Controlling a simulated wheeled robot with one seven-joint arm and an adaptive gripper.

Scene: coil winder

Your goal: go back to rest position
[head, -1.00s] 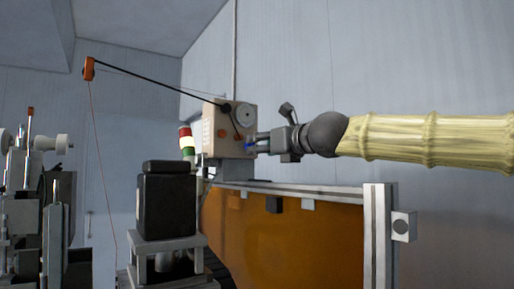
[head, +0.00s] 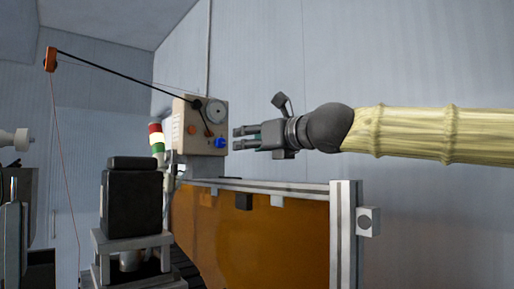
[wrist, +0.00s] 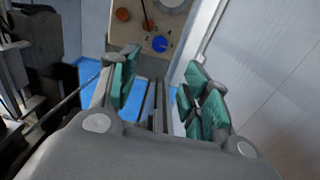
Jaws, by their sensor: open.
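My gripper (head: 243,138) is open and empty in the head view, at the end of my arm in its yellowish sleeve. It points left toward the beige control box (head: 190,142) and stands a little apart from it. The box carries a blue knob (head: 219,143), an orange button (head: 191,130) and a grey dial (head: 215,111). In the wrist view, my gripper (wrist: 160,95) shows its green-padded fingers spread with nothing between them. The blue knob (wrist: 159,44) lies beyond the fingers at the top.
An orange translucent panel (head: 260,235) in a metal frame (head: 344,235) stands below my arm. A thin rod carries a wire at upper left. The wall area above my arm is clear.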

